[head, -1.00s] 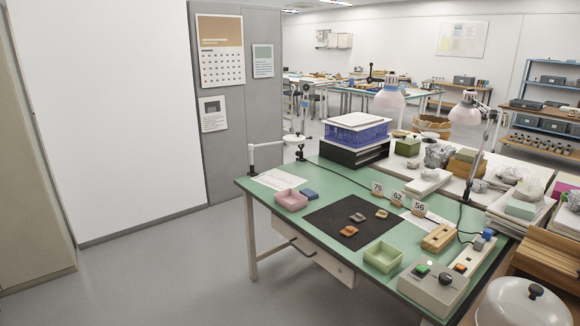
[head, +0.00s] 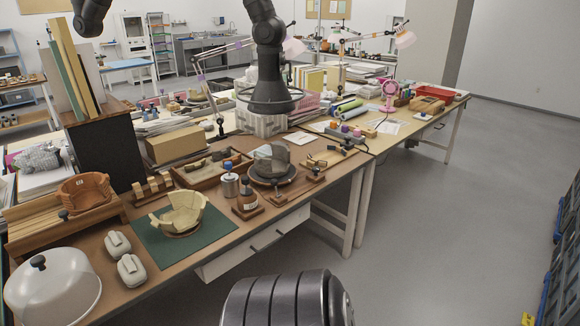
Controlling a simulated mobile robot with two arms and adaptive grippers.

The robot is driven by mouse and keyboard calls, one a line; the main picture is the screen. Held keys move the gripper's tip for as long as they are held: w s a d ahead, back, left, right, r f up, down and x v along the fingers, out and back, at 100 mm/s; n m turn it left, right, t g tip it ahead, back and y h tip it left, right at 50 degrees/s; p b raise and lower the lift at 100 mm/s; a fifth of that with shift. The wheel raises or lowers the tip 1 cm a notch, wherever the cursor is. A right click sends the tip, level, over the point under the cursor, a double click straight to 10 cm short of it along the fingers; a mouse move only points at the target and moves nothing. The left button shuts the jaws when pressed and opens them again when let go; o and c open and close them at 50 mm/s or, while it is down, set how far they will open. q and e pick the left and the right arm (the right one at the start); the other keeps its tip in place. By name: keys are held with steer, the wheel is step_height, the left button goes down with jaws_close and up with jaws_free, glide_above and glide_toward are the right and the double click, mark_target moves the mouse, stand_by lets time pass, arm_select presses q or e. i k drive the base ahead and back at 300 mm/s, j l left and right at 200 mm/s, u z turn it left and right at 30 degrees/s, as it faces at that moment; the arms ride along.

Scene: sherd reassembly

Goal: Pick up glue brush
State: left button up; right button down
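I cannot make out a glue brush for certain. A small brown bottle with a dark top (head: 246,196) stands on a wooden block near the front edge of the brown workbench (head: 228,236). A grey metal jar with a blue cap (head: 230,184) stands just behind it. A small wooden stand with a dark piece (head: 316,174) sits to the right of them. Dark parts of my own body hang in at the top and fill the bottom middle. Neither gripper's fingers show.
A cream broken bowl (head: 180,212) stands on a green mat (head: 210,234). A wooden tray (head: 205,173) and a dark turntable with a grey vessel (head: 271,163) are behind. Open floor (head: 430,240) is at right.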

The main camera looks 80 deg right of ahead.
mark_target(245, 179)
steer(key=k+z, duration=0.1)
steer(key=z, duration=2.25)
